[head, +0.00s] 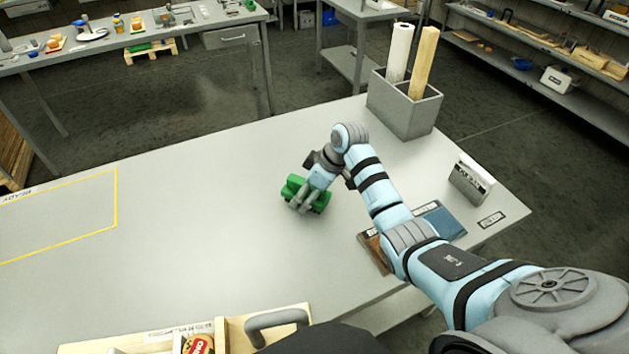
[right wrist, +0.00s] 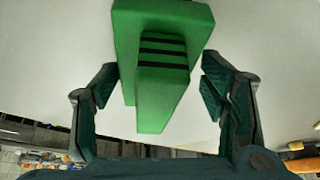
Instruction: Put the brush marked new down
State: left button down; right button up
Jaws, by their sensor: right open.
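A green brush (head: 296,184) with black bands is on or just above the grey table, near its middle; I cannot tell whether it touches the top. My right gripper (head: 304,202) is around it from above. In the right wrist view the brush (right wrist: 175,20) shows between my right gripper's spread fingers (right wrist: 160,85). The fingers are open, with gaps on both sides of the banded handle. I cannot read any "new" mark on it. My left gripper is not in view.
A grey bin (head: 411,113) with a white roll and a wooden bar stands at the back right. A small labelled box (head: 471,181) stands near the right edge. A yellow-outlined area (head: 60,215) lies left. A wooden tray (head: 235,325) sits in front. The table's left middle is clear.

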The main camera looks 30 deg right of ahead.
jog(key=p+v, duration=0.1)
jog(key=v, duration=1)
jog(key=shift+r, duration=0.25)
jog(key=shift+s+d, duration=0.1)
jog(key=shift+s, duration=0.05)
